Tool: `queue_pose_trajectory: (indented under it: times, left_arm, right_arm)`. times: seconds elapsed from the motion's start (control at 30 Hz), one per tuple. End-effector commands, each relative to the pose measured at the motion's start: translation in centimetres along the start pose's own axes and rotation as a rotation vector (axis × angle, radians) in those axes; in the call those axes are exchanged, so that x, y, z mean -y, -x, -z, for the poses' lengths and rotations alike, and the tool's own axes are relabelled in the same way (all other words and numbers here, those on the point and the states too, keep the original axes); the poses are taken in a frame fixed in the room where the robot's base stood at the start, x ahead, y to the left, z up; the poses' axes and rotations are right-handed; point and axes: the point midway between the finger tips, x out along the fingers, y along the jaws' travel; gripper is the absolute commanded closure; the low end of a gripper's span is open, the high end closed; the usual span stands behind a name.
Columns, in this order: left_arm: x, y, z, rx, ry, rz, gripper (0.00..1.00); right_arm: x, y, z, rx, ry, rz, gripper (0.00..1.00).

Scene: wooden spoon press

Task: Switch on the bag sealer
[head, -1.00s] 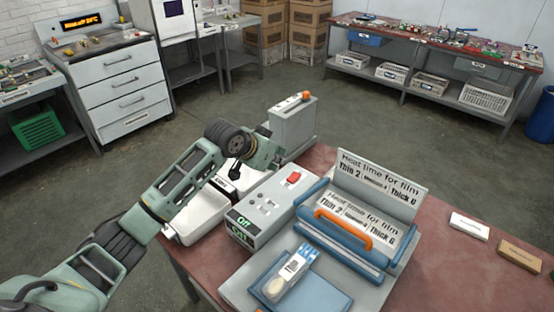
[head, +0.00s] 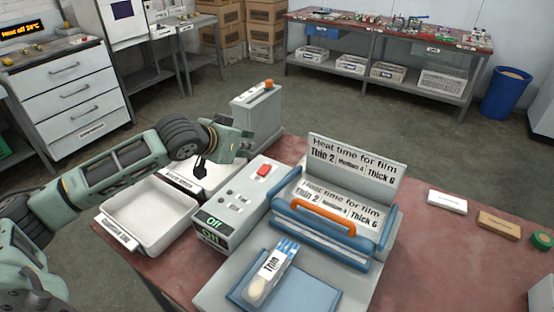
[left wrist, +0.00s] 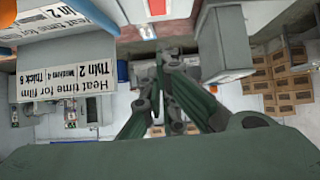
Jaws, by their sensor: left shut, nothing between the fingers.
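The bag sealer (head: 335,225) stands on the red-brown table, with an orange handle (head: 322,217) and a heat-time sign. Its grey control box (head: 238,200) carries a red switch (head: 264,171) on top and a front display (head: 211,222) reading "Off". My right gripper is not in view.
A white tray (head: 150,215) lies left of the control box, under my left arm. A grey box with an orange top button (head: 256,110) stands behind the gripper.

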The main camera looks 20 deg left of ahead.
Motion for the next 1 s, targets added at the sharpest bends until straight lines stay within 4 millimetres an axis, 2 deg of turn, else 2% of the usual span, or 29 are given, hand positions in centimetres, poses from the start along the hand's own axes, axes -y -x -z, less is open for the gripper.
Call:
queue_pose_trajectory:
  times: [0.33, 0.47, 1.0]
  left_arm:
    - [0.0, 0.0, 0.0, 0.000, 0.001, 0.000, 1.00]
    - [0.0, -0.8, 0.1, 0.000, 0.005, -0.002, 1.00]
    - [-0.1, -10.1, 0.2, 0.001, 0.002, 0.000, 1.00]
  right_arm:
    - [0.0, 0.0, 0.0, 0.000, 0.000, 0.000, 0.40]
    - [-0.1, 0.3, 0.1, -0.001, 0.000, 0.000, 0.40]
    - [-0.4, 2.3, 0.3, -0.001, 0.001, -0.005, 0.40]
